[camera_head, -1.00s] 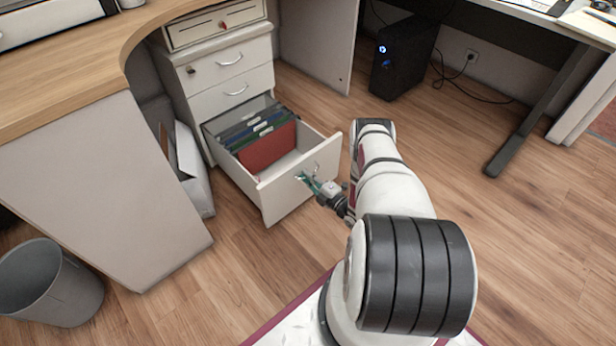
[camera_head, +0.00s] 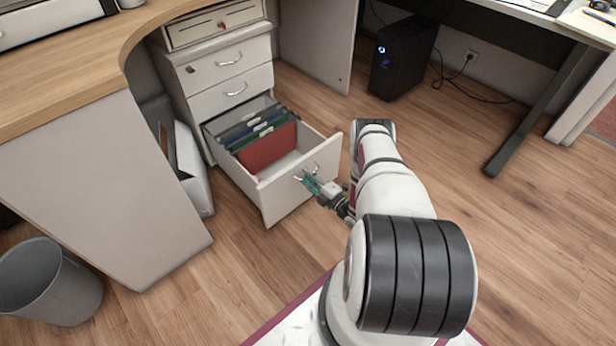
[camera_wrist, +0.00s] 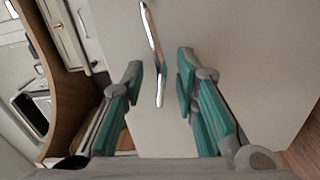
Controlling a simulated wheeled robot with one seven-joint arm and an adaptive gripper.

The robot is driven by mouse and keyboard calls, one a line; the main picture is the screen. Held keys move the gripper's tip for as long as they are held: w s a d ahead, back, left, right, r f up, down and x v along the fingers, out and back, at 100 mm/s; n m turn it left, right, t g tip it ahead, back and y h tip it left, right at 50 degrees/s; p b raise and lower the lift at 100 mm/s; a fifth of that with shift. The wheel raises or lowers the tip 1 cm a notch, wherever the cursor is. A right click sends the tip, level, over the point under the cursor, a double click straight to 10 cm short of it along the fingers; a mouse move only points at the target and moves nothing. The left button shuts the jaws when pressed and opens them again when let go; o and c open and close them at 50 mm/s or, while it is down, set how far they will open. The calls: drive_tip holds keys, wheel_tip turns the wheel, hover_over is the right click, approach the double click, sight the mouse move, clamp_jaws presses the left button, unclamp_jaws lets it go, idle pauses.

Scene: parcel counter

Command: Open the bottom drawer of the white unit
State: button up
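The white unit (camera_head: 205,103) stands under the curved counter. Its bottom drawer (camera_head: 281,203) is pulled well out, showing coloured hanging folders (camera_head: 262,140) at the back and bare floor at the front. The two drawers above are shut. The bottom drawer's metal handle (camera_head: 309,173) is on its front face. My gripper (camera_head: 308,181) is at this handle. In the wrist view, the teal fingers of my gripper (camera_wrist: 160,70) are apart, one on each side of the handle (camera_wrist: 152,45), with visible gaps. The drawer front (camera_wrist: 240,60) fills much of that view.
A white bin-like box (camera_head: 193,170) stands left of the unit, beside the counter panel (camera_head: 95,185). A grey waste bin (camera_head: 50,285) is at lower left. A black computer tower (camera_head: 402,58) stands under the desk. The wooden floor right of my arm is clear.

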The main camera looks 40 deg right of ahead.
drive_tip(key=s, duration=1.1)
drive_tip(key=shift+s+d, duration=0.2)
drive_tip(key=shift+s, duration=0.15)
